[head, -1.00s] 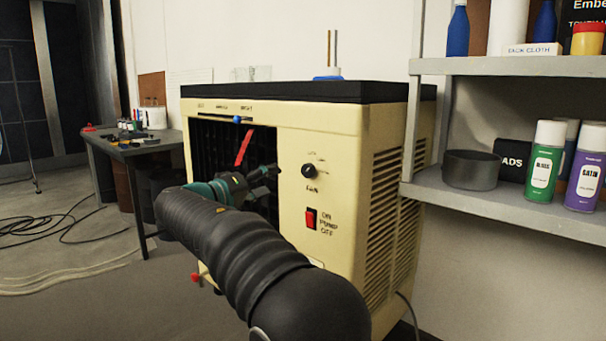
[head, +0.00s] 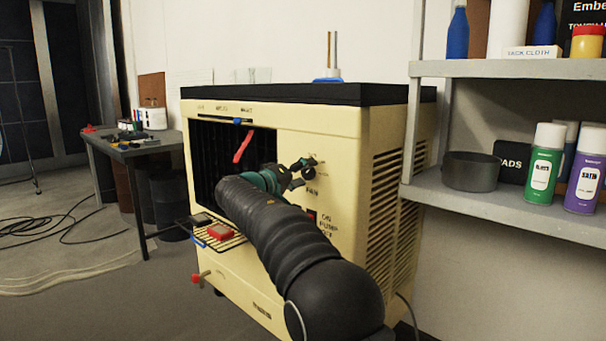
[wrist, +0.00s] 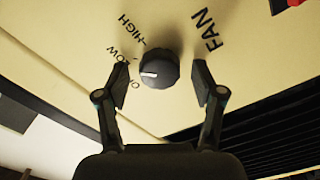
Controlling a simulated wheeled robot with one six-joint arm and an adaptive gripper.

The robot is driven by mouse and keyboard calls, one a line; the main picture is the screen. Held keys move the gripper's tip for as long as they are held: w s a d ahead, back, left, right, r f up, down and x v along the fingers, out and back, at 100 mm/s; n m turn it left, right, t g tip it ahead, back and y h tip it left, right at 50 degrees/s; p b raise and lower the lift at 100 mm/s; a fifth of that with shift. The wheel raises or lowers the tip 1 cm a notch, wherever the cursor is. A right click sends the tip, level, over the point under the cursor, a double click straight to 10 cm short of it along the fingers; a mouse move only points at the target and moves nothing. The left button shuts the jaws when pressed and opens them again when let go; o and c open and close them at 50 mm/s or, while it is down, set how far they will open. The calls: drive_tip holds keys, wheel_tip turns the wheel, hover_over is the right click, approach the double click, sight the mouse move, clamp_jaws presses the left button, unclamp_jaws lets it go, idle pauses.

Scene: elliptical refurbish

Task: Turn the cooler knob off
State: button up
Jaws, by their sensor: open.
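The cooler (head: 345,150) is a cream box with a black top. Its round black fan knob (wrist: 159,69) shows clearly in the wrist view, with a white pointer mark toward the left, near the O and LOW labels. My gripper (wrist: 160,82) is open, with one finger on each side of the knob and visible gaps between. In the head view my gripper (head: 300,173) is at the front panel beside the FAN label and covers most of the knob.
A red pump switch (head: 311,216) lies just below the knob, partly behind my arm. A dark grille opening with a red strip (head: 243,146) is to the left. Metal shelves (head: 520,66) with cans stand right. A small rack with a red item (head: 219,231) sticks out in front.

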drive_tip(key=c, duration=1.1)
drive_tip(key=shift+c, duration=0.2)
drive_tip(key=shift+n, duration=0.3)
drive_tip(key=n+p, duration=0.4)
drive_tip(key=n, duration=0.1)
drive_tip(key=shift+r, duration=0.1)
drive_tip(key=shift+f+n+p, duration=0.2)
drive_tip(key=shift+n+p, duration=0.95)
drive_tip(key=shift+n, duration=0.55)
